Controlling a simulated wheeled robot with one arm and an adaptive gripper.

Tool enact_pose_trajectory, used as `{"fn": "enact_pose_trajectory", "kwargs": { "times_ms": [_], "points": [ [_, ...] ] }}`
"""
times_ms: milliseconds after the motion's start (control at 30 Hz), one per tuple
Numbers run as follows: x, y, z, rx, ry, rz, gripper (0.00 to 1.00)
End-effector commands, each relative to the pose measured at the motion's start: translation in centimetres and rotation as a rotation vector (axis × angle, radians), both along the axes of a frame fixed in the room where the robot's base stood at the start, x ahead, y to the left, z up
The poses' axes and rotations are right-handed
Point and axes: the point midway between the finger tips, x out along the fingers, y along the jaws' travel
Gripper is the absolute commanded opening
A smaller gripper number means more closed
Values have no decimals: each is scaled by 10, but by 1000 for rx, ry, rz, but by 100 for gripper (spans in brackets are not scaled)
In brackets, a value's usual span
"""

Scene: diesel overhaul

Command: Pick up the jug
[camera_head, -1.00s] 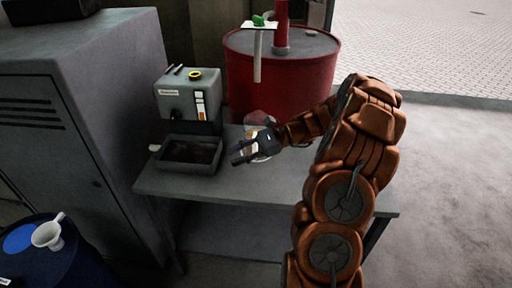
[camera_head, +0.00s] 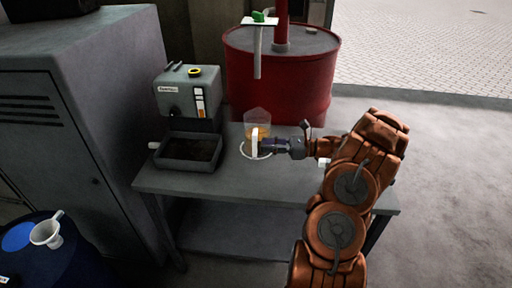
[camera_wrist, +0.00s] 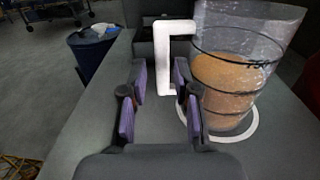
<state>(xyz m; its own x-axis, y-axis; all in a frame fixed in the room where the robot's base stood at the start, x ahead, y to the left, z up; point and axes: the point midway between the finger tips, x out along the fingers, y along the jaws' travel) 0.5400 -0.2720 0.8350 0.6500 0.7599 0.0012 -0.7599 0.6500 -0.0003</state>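The jug (camera_head: 257,122) is clear, with amber liquid and a white handle, and stands upright on the grey table (camera_head: 300,190) inside a white ring marking. In the wrist view the jug (camera_wrist: 235,85) is at the right, and its white handle (camera_wrist: 163,75) points left. My gripper (camera_head: 265,146) reaches in from the right at the handle. In the wrist view my gripper (camera_wrist: 158,85) is open, its purple-padded fingers apart. The handle's lower part shows just beyond and between the fingertips; I cannot tell whether they touch it.
A grey machine (camera_head: 188,95) with a dark drip tray (camera_head: 190,150) stands left of the jug. A red drum (camera_head: 310,80) is behind it. A grey cabinet (camera_head: 80,130) and a blue drum (camera_head: 75,265) with a white funnel (camera_head: 47,233) are at the left. The table's front is clear.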

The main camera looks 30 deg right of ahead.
Motion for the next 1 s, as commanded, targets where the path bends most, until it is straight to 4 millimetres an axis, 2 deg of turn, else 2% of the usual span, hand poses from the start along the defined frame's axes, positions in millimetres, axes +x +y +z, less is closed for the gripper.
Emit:
{"fn": "enact_pose_trajectory", "kwargs": {
  "times_ms": [200,333,667,1000],
  "points": [
    [19,20,-10,0,4,3,30],
    [30,32,-8,-1,2,3,30],
    [35,36,-5,-1,1,0,30],
    [34,36,-5,-1,1,0,0]
  ]
}}
